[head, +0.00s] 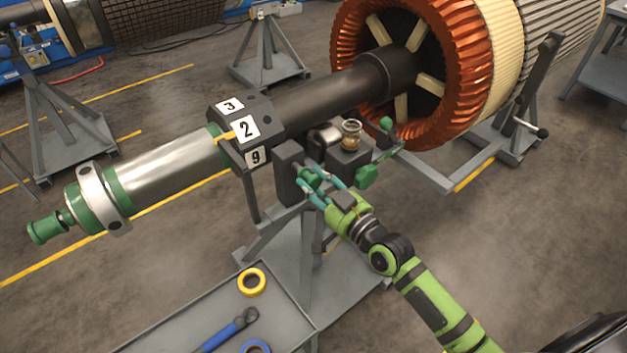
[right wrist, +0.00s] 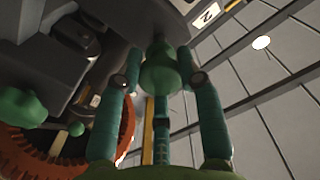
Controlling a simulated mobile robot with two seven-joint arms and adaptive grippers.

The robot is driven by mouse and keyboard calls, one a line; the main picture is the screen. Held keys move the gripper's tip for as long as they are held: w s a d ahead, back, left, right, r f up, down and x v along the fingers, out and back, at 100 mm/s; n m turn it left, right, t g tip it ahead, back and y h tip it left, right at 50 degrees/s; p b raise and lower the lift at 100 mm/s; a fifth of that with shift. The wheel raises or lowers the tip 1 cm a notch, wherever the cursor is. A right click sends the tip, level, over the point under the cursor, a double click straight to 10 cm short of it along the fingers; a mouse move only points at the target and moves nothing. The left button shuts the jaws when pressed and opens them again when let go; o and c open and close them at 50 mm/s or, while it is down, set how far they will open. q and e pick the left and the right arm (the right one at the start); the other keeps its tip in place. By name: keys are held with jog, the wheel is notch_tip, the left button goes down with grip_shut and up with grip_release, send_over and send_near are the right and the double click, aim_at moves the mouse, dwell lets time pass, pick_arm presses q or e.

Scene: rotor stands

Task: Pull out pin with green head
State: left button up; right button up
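The pin's green head (head: 309,178) faces my right gripper, beside the dark grey block on the rotor stand. My right gripper (head: 313,180) has teal fingers. The pin's shaft is hidden in the block. My left gripper is not in view.
The rotor shaft (head: 165,172) runs above the stand to the copper-wound stator (head: 455,75). A green handle (head: 367,176) and green ball knob (head: 386,123) are close to the right gripper. A brass-and-glass fitting (head: 351,135) stands on the block. A grey tool cart (head: 190,333) is at lower left.

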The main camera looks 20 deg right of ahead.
jog(key=o, duration=0.3)
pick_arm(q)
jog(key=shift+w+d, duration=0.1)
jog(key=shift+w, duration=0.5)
pick_arm(e)
jog(key=shift+o, duration=0.2)
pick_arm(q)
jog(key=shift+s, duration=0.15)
pick_arm(e)
jog(key=v, duration=1.2)
